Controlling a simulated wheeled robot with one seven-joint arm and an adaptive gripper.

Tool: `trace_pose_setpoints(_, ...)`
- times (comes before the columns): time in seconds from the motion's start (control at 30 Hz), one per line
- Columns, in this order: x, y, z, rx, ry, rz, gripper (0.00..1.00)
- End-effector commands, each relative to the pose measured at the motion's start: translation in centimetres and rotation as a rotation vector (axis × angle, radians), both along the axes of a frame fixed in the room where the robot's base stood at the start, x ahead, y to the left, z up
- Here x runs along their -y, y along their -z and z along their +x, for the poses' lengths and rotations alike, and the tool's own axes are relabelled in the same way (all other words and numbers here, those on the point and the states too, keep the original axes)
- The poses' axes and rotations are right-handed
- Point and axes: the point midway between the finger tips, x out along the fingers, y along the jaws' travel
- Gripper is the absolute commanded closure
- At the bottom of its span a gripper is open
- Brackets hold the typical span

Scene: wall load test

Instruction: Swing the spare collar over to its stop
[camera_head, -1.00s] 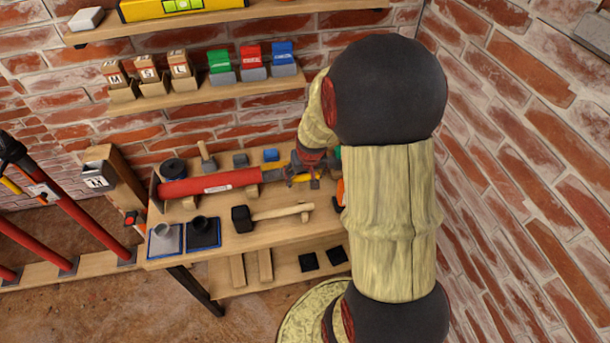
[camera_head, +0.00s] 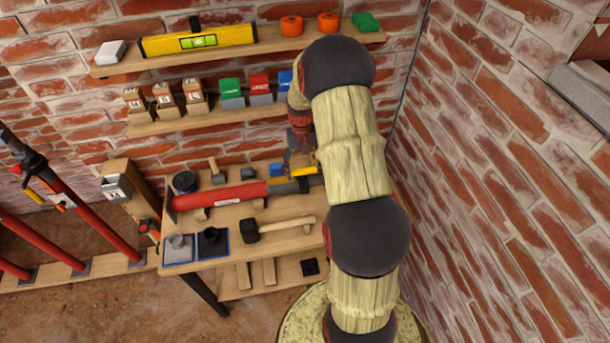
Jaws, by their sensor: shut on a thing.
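A red prop tube (camera_head: 225,195) lies along the bench, its grey inner tube (camera_head: 286,187) running out to the right. A yellow collar (camera_head: 304,170) sits at the grey tube near its right part; I take it for the spare collar. My gripper (camera_head: 300,158) reaches down from above right and is shut on the collar, as far as the small, partly covered view shows. The exact grip is hidden by the fingers and my arm. I cannot make out the collar's stop. The right end of the tube is hidden behind my arm.
On the bench (camera_head: 215,220) are a mallet (camera_head: 285,228), two bases (camera_head: 212,242) on blue-edged mats, a dark ring (camera_head: 185,181) and small blocks. Shelves (camera_head: 215,117) with boxes hang above. Red props lean at left. A brick wall stands close at right.

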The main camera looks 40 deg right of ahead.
Motion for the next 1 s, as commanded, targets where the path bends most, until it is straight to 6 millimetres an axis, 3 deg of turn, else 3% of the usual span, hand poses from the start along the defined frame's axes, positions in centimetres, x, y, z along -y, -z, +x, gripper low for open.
trace_pose_setpoints(0.1, 0.9, -0.4, 1.4, 0.015, 0.000, -0.009, 0.78)
trace_pose_setpoints(0.4, 1.8, -0.4, 2.9, 0.015, -0.001, -0.009, 0.78)
trace_pose_setpoints(1.0, 2.1, -0.3, 3.5, 0.015, -0.001, -0.009, 0.78)
